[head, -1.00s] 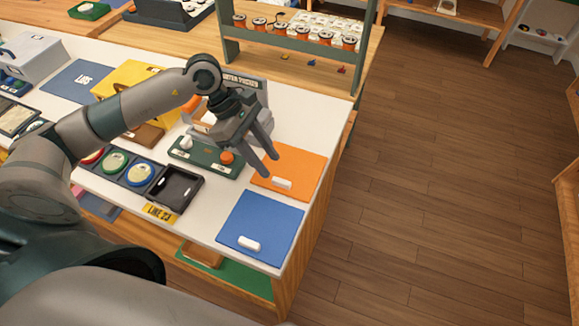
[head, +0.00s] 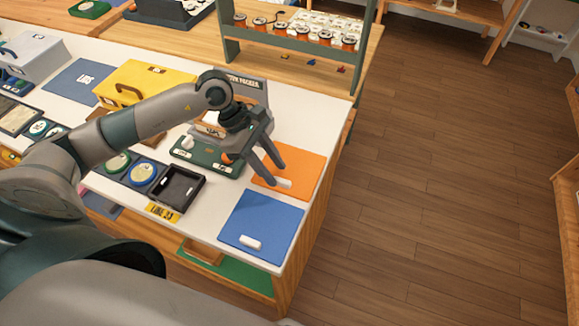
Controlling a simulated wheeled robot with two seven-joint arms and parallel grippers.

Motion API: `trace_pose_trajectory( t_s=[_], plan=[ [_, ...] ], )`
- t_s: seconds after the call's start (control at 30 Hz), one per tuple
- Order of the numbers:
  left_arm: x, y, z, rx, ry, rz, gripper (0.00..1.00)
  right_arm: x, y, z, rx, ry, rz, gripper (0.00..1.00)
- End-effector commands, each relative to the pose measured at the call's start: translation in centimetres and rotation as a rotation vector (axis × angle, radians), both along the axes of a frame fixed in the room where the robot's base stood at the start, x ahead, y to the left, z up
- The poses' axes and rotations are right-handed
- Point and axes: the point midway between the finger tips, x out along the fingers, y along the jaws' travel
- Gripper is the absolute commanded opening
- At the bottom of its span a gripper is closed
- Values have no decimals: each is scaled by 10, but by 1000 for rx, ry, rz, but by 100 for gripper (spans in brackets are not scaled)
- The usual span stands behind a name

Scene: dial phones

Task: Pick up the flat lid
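An orange flat lid (head: 305,167) with a small white handle (head: 284,183) lies on the white counter near its right edge. A blue flat lid (head: 262,222) with a white handle (head: 250,242) lies in front of it, by the counter's front right corner. My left gripper (head: 277,175) reaches down over the left part of the orange lid. Its two fingers are apart, with the tips close to the orange lid's handle. I cannot tell if they touch it. My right gripper is not in view.
A green panel (head: 190,158) with a white and an orange knob stands left of the gripper. A tray with round dials and an empty black compartment (head: 180,188) sits at the front. Floor is clear at right.

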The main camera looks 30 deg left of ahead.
Motion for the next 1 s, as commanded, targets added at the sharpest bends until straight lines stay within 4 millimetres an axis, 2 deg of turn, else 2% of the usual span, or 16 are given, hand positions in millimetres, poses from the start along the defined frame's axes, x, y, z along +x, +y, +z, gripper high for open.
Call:
trace_pose_trajectory(
  t_s=[0.1, 0.33, 0.8, 0.83, 0.97, 1.0],
  plan=[
    [-1, -5, -5, -1, 2, 0, 34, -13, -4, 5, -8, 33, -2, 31],
    [0, -14, -23, 0, 0, -1, 34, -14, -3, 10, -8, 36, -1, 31],
    [0, -14, -24, 0, -1, 0, 34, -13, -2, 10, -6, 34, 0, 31],
    [0, -14, -24, 0, -1, 0, 30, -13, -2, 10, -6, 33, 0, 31],
    [0, -14, -24, 0, -1, 0, 0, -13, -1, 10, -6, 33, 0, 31],
    [0, -14, -24, 0, -1, 0, 0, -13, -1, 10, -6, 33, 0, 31]
  ],
)
